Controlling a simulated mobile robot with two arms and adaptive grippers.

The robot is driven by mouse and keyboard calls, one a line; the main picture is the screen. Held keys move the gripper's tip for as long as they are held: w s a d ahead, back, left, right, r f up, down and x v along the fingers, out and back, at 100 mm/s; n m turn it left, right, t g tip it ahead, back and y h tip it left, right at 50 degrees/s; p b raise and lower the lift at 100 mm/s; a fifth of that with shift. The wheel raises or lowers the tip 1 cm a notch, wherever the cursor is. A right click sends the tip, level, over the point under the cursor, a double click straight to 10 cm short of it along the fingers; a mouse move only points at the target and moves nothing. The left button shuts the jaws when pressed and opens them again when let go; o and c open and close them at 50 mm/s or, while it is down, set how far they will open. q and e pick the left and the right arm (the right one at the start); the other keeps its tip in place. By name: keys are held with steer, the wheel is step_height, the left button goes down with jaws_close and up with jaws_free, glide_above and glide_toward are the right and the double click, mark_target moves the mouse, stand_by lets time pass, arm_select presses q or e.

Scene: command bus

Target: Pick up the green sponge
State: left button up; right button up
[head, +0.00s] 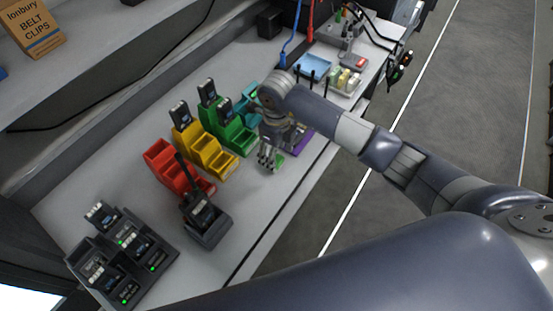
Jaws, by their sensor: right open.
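The green sponge (279,162) is a small green patch on the grey worktop, right beside the fingertips of my right gripper and partly hidden by them. My right gripper (269,165) points down over the worktop with its fingers open. I cannot tell whether the fingers touch the sponge. My left gripper is not in view.
Red bins (174,172), yellow bins (206,153) and green bins (229,128) stand left of the gripper, some holding radios. A radio in a dark charger (206,222) and a multi-slot charger (120,255) stand nearer. A purple item (302,138) lies behind the gripper.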

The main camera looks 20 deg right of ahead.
steer(key=shift+s+f, duration=0.1)
steer(key=shift+f, duration=0.95)
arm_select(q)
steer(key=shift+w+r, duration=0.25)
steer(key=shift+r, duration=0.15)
arm_select(e)
steer(key=c, duration=0.9)
steer(key=shift+r+b, duration=0.3)
steer(key=shift+r, duration=0.15)
steer(key=shift+w+r+b, duration=0.2)
steer(key=shift+r+b, duration=0.45)
steer(key=shift+r, duration=0.55)
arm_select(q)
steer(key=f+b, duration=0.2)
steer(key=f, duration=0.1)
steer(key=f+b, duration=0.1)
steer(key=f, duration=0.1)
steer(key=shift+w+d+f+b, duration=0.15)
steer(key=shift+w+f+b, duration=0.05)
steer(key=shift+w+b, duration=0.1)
arm_select(e)
steer(key=s+a, duration=0.2)
steer(key=s, duration=0.2)
steer(key=s+a+r, duration=0.1)
steer(key=s+a, duration=0.2)
steer(key=s, duration=0.2)
steer(key=s+a, duration=0.3)
steer(key=s, duration=0.2)
steer(key=shift+r, duration=0.35)
